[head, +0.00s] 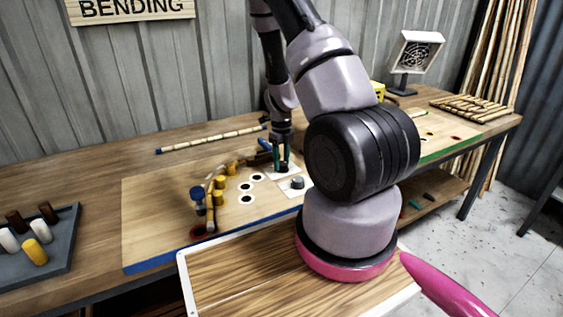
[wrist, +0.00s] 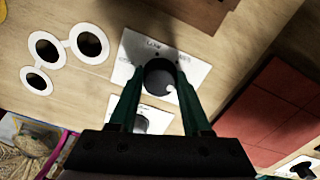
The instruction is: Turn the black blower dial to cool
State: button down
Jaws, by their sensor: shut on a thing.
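The black blower dial (wrist: 158,75) sits on a white label plate (wrist: 124,72) in the wrist view. A dark mark and small lettering lie above it, too blurred to read surely. A pale spot shows on the dial's lower right. My gripper (wrist: 160,84) is shut on the dial, one green finger on each side. In the head view my gripper (head: 282,163) points straight down at the plate (head: 290,175), and its fingers hide part of the dial.
A second plate with a grey knob (head: 297,183) lies just in front. White-ringed holes (head: 257,177) and yellow pegs with a bent rattan piece (head: 212,200) stand to the left on the board. A rattan pole (head: 210,139) lies behind. A fan heater (head: 412,55) stands back right.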

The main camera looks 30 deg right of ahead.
jog(key=n, duration=0.4)
jog(key=shift+n, duration=0.3)
jog(key=n, duration=0.5)
jog(key=shift+s+a, duration=0.1)
jog(key=n, duration=0.6)
jog(key=shift+s, duration=0.1)
jog(key=n, duration=0.9)
jog(key=shift+s, duration=0.1)
jog(key=n, duration=0.3)
jog(key=shift+n, duration=0.3)
jog(key=n, duration=0.3)
jog(key=shift+d+n, duration=0.2)
jog(key=shift+n, duration=2)
